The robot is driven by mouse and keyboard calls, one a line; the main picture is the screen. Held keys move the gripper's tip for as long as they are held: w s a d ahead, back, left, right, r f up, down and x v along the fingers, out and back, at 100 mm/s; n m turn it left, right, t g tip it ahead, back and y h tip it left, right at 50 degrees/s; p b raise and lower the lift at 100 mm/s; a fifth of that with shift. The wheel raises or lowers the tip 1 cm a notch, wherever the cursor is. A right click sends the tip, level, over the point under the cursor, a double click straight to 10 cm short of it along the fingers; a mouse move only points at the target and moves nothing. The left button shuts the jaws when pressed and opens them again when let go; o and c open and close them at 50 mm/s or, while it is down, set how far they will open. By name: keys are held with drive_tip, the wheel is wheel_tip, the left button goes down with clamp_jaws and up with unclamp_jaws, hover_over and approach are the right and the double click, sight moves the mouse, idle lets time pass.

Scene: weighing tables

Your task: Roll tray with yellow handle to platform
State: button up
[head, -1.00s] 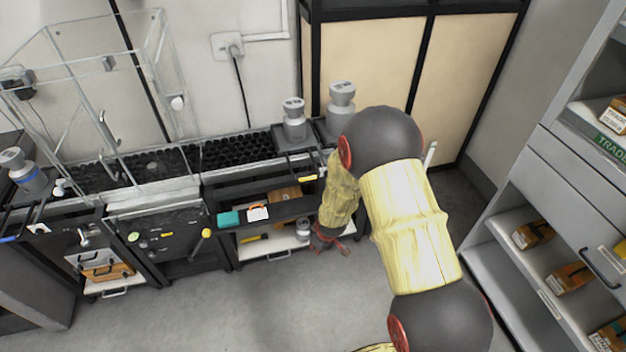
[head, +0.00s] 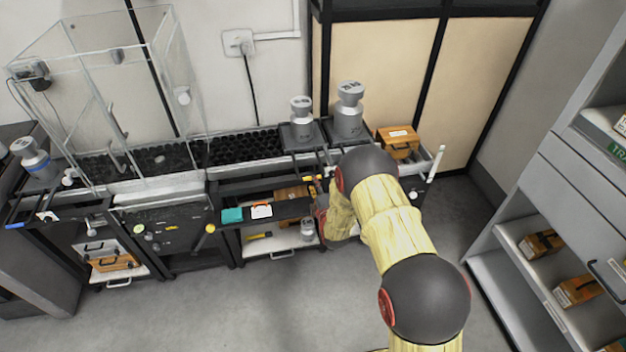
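A dark tray (head: 286,138) carries a grey cylindrical weight (head: 301,119) at the right end of the black roller bed. A small yellow piece, which looks like its handle (head: 312,186), shows at the bench's front edge below it. My gripper is mostly hidden behind my arm. Only dark and red parts near the wrist show, close to the yellow handle, and I cannot tell whether they touch it or whether the fingers are open. The platform appears to be the black studded surface (head: 150,160) inside the clear glass enclosure (head: 140,85) at left.
A second tray with a larger weight (head: 348,112) stands right beside the first. An orange-brown case (head: 398,142) sits at the bench's right end. The black roller bed (head: 240,148) between tray and enclosure is clear. Another weight (head: 36,160) stands far left.

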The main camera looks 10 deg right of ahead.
drive_tip(key=shift+b+x, duration=0.7)
drive_tip(key=shift+x, duration=1.95)
drive_tip(key=shift+c, duration=1.4)
drive_tip(key=c, duration=0.4)
